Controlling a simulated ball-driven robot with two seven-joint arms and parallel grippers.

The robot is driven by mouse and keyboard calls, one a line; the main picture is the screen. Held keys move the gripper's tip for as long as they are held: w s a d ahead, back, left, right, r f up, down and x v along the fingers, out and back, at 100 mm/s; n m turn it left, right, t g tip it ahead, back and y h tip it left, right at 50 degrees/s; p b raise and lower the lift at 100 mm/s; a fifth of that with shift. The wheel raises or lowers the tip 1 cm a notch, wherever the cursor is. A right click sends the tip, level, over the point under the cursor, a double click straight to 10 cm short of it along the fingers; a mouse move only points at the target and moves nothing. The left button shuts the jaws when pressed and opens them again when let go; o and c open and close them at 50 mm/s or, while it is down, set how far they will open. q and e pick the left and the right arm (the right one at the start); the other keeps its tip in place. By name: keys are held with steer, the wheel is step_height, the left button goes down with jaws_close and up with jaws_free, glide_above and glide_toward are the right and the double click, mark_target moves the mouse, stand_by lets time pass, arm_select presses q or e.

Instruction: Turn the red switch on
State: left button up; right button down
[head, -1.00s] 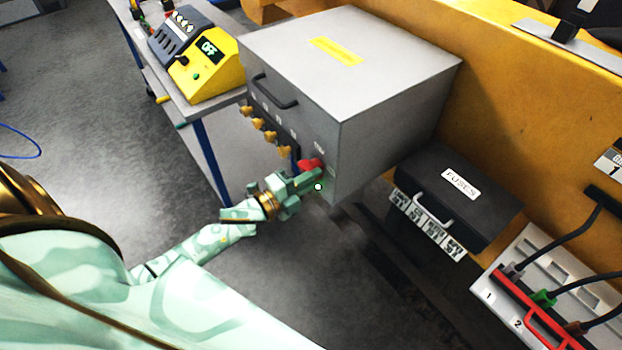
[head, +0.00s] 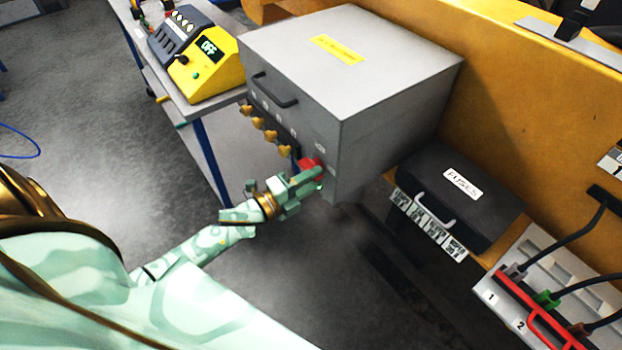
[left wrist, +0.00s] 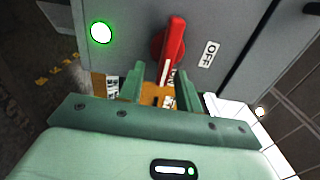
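The red switch (head: 309,163) is a rotary handle low on the front of the grey metal cabinet (head: 270,125). In the left wrist view the red switch (left wrist: 170,45) stands nearly upright, slightly slanted. The white line on its lower part points down at a label partly hidden behind my fingers; the OFF label (left wrist: 209,54) is to its right. A green lamp (left wrist: 100,33) glows left of it. My left gripper (left wrist: 160,85) is open, its two fingers apart below the handle, whose lower end shows between them. Contact cannot be told. My left gripper (head: 312,182) also shows in the head view.
Several brass knobs (head: 265,130) and a dark handle (head: 272,92) are on the cabinet front. A black fuse box (head: 460,205) stands right of it. A yellow device reading OFF (head: 213,70) sits on the bench at back left.

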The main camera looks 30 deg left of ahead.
arm_select(q)
steer(key=shift+r, duration=0.1)
steer(key=v, duration=1.6)
steer(key=shift+b, duration=0.3)
steer(key=shift+s+a, duration=0.1)
